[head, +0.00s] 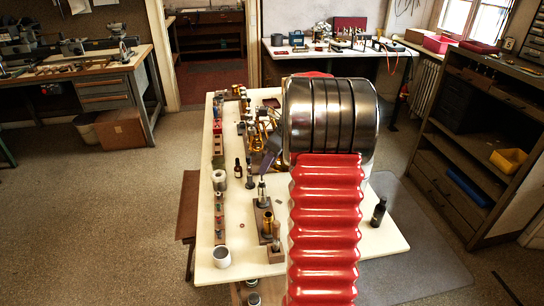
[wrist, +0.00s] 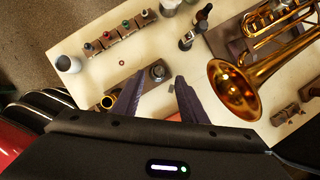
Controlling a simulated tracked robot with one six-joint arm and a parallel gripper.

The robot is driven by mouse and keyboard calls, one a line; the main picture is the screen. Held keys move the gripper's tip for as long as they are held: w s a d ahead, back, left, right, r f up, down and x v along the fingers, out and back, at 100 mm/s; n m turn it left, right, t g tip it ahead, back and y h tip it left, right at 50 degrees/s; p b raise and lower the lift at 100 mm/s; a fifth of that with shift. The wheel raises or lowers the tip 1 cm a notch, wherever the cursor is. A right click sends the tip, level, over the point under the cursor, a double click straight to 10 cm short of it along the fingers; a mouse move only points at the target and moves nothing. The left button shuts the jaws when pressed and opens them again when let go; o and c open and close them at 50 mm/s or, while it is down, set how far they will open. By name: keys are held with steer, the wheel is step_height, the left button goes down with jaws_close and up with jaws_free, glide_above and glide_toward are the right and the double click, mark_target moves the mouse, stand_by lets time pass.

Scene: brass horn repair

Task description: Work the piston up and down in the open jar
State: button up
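My gripper (wrist: 162,76) is open and empty in the wrist view, its two dark fingers apart above the table. A wooden block (wrist: 131,87) lies beneath the fingers, with a brass-rimmed cylinder (wrist: 107,102) and a dark round part (wrist: 158,72) on it. A white open-topped jar (wrist: 68,63) stands to the left; it also shows in the head view (head: 221,258). A grey jar (head: 222,180) stands farther back. I see no piston clearly inside either jar. An upright silver part (head: 262,194) stands on a base. My arm hides much of the table in the head view.
A rack with coloured knobs (wrist: 111,41) runs along the table's left side. A brass horn (wrist: 240,85) lies to the right in the wrist view. Dark bottles stand by the silver part (head: 238,168) and at the right edge (head: 379,211). The front-left tabletop has bare patches.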

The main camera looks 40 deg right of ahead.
mark_target(262, 180)
steer(key=shift+x, duration=3.95)
steer(key=shift+c, duration=0.4)
jaws_close()
steer(key=shift+r, duration=0.15)
steer(key=shift+r, duration=4.8)
steer(key=shift+a, duration=0.1)
